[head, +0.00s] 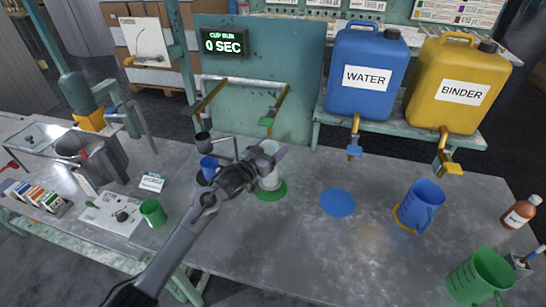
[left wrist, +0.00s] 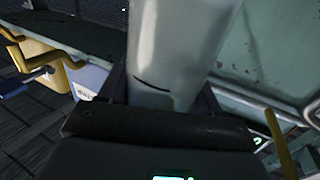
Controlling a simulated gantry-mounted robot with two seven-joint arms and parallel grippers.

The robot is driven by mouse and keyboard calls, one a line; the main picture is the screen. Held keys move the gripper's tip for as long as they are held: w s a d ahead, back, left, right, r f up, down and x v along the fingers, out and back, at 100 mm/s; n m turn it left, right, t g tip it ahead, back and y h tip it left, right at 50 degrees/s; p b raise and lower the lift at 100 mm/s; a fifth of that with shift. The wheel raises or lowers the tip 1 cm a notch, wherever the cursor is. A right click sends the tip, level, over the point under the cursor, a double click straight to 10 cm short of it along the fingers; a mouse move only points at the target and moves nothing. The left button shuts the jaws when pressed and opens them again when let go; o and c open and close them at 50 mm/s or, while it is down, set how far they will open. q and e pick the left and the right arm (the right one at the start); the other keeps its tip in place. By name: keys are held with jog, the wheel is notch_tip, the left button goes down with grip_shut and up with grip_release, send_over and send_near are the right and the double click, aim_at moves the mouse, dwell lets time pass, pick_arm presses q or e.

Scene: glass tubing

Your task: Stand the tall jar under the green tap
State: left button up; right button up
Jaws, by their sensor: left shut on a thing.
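The tall jar (head: 270,181) is pale and glassy, with its lower part showing at the green disc (head: 276,195) on the bench. The green tap (head: 267,121) hangs from a brass pipe just above and behind it. My left gripper (head: 267,158) is shut around the jar's upper part and hides much of it. In the left wrist view the jar (left wrist: 172,55) is between the fingers, with a short dark mark on its wall. I cannot tell whether its base touches the disc. My right gripper is not in view.
A blue cup (head: 208,168) stands just left of the gripper. A blue disc (head: 337,202) lies bare to the right. A blue jug (head: 420,204) stands on a yellow disc beyond it. A green jug (head: 480,278) is at the front right, a green cup (head: 153,212) at the left.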

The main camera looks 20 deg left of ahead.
pick_arm(q)
notch_tip(320, 180, down, 3)
jog(key=shift+r, duration=0.2)
jog(key=shift+f, duration=0.15)
jog(key=o, duration=1.4)
jog(key=shift+o, duration=0.2)
jog(key=p+v, duration=0.2)
jog(key=v, duration=1)
